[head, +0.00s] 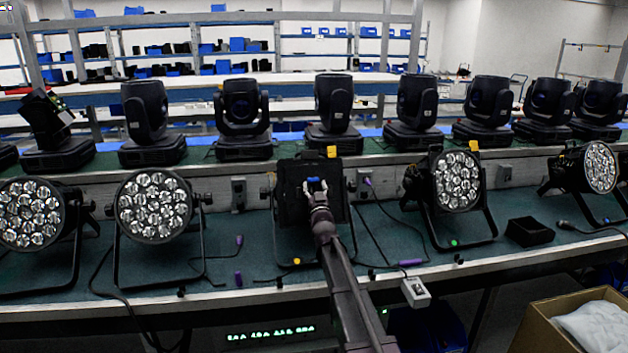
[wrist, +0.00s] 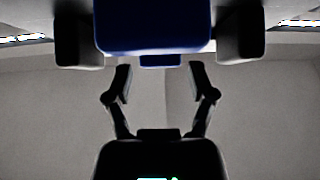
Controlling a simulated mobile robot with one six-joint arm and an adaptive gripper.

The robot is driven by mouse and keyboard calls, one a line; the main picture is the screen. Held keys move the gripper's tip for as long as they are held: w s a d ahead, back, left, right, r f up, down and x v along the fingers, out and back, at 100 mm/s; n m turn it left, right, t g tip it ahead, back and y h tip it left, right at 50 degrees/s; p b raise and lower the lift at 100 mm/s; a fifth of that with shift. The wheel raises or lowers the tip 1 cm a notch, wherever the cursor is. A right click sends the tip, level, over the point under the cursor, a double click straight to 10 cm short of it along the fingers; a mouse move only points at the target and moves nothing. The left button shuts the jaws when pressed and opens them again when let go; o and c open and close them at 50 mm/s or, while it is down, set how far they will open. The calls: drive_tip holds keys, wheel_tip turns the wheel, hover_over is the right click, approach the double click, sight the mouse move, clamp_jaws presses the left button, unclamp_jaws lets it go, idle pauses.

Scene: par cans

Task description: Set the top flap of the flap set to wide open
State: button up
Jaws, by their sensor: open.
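The flap set (head: 291,205) is a black square form in the middle of the bench in the head view, with a yellow tag above it. Its separate flaps blend together, so I cannot tell the top flap's angle. A small blue piece (head: 315,184) shows at its front; a large blue block (wrist: 153,28) at the top of the wrist view looks like the same piece. My gripper (head: 317,191) is in front of the flap set. In the wrist view my gripper (wrist: 160,82) is open, its two fingers apart with nothing between them, just below the blue block. Contact is not clear.
Par cans with round lamp faces stand either side, one at left (head: 153,207) and one at right (head: 456,182). Moving-head lights line the shelf behind. A cardboard box (head: 545,325) stands lower right.

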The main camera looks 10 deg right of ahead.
drive_tip(key=shift+x, duration=0.85)
drive_tip(key=c, duration=0.9)
drive_tip(key=shift+s+r+p, duration=0.1)
drive_tip(key=shift+r+p, duration=0.1)
drive_tip(key=shift+p, duration=0.3)
